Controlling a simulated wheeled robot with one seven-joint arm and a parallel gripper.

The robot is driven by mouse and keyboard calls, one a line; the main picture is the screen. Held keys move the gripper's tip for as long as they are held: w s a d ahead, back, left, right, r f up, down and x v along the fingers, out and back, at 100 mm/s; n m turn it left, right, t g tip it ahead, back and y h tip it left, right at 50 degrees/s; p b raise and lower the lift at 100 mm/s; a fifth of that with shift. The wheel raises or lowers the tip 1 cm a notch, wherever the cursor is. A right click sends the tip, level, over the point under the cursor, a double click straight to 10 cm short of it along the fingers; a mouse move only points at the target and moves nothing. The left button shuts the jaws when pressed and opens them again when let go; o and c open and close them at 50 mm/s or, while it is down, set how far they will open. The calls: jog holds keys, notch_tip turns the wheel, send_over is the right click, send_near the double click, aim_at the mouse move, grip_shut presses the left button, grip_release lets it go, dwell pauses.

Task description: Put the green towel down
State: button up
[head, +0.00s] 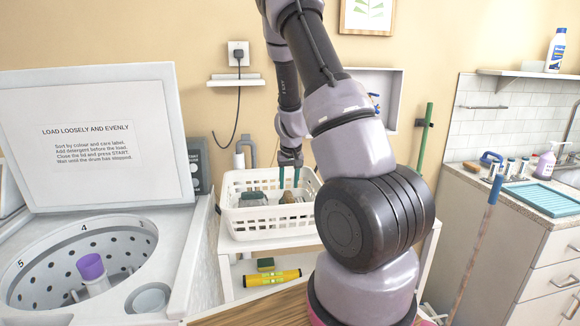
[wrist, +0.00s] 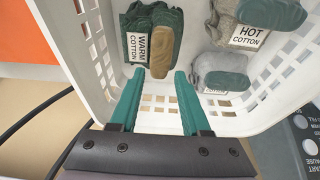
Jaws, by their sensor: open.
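The green towel (wrist: 172,22) lies folded in the white basket (wrist: 85,45), with a "WARM COTTON" label on it. A tan oblong piece (wrist: 161,55) lies across its near part. My gripper (wrist: 160,74) is open, its two teal fingers apart and pointing into the basket. The fingertips are just short of the towel, one on each side of the tan piece's near end; nothing is held. In the head view my gripper (head: 288,178) hangs over the basket (head: 262,222). There the towel is hard to make out.
Grey cloths share the basket, one labelled "HOT COTTON" (wrist: 250,36), another (wrist: 215,70) nearer. The basket stands on a white shelf unit (head: 270,243). An open washing machine (head: 192,240) is at left. A broom-like pole (head: 480,235) and a counter (head: 530,240) are at right.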

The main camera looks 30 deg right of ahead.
jog(key=s+a+r+t+y, duration=0.1)
jog(key=s+a+r, duration=0.25)
jog(key=r, duration=0.45)
jog(key=s+a+r+y, duration=0.1)
jog(key=s+a+r, duration=0.25)
jog(key=r, duration=0.55)
jog(key=s+a+r+t+y, duration=0.1)
jog(key=s+a+r, duration=0.2)
jog(key=s+r, duration=0.35)
jog(key=s+a+r+m+t, duration=0.1)
jog(key=s+a+r+t, duration=0.1)
jog(key=s+a+r, duration=0.3)
jog(key=s+r, duration=0.4)
jog(key=s, duration=0.4)
jog(key=shift+s+a+r, duration=0.15)
